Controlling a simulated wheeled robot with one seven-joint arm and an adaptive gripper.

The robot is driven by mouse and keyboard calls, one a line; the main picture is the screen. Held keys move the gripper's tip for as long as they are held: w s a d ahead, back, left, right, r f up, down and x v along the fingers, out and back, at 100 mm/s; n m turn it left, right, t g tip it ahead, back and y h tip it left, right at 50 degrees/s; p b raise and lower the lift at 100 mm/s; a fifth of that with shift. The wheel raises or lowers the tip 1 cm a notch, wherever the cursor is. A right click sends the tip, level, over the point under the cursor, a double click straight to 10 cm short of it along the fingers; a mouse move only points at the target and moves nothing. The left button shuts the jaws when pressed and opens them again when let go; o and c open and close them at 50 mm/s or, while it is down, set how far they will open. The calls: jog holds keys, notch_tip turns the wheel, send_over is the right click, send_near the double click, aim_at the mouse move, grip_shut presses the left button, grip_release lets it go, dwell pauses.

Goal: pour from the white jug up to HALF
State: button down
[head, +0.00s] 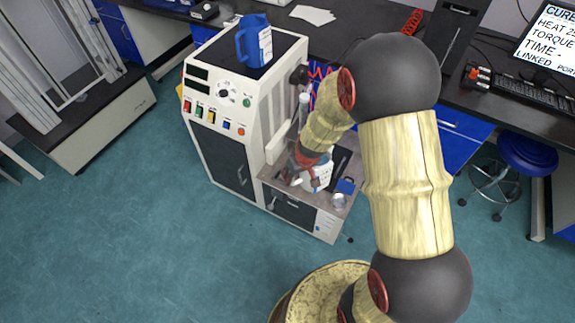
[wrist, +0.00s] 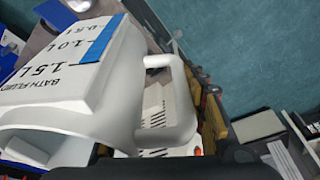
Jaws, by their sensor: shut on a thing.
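The white jug (head: 320,178) is at the small bench on the right side of the machine, partly hidden by my gripper (head: 302,162). In the wrist view the jug (wrist: 75,85) fills the left side and looks tilted. It has a "BATH FLUID" scale with 0.5, 1.0 and 1.5 L marks and a blue strip. Its handle (wrist: 178,72) points right in the wrist view. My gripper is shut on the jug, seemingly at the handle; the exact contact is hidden. I cannot make out a HALF mark or any liquid stream.
The white machine (head: 225,100) has a blue jug (head: 254,42) on top. On the bench beside my gripper are a blue item (head: 346,186) and a small clear cup (head: 338,201). A blue stool (head: 527,153) stands at the right. The floor in front is clear.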

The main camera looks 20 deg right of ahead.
jog(key=s+d+f+b, duration=0.2)
jog(key=f+b, duration=0.1)
jog(key=f, duration=0.4)
jog(key=s+d+f+b, duration=0.3)
jog(key=f+b, duration=0.1)
jog(key=f, duration=0.3)
jog(key=shift+d+f, duration=0.2)
jog(key=shift+d, duration=0.1)
jog(key=f+y, duration=0.1)
jog(key=a+f+y, duration=0.1)
jog(key=y, duration=0.1)
jog(key=a+f+y, duration=0.1)
jog(key=y, duration=0.1)
jog(key=shift+s+a+f+m+g, duration=0.2)
jog(key=shift+s+m+g, duration=0.1)
jog(key=shift+g, duration=0.1)
jog(key=shift+d, duration=0.1)
dwell(0.5)
jog(key=shift+f+y, duration=0.1)
jog(key=shift+y, duration=0.6)
jog(key=shift+d+r+m+y, duration=0.1)
jog(key=shift+r+m+y, duration=0.2)
jog(key=shift+r+y, duration=0.9)
dwell(2.9)
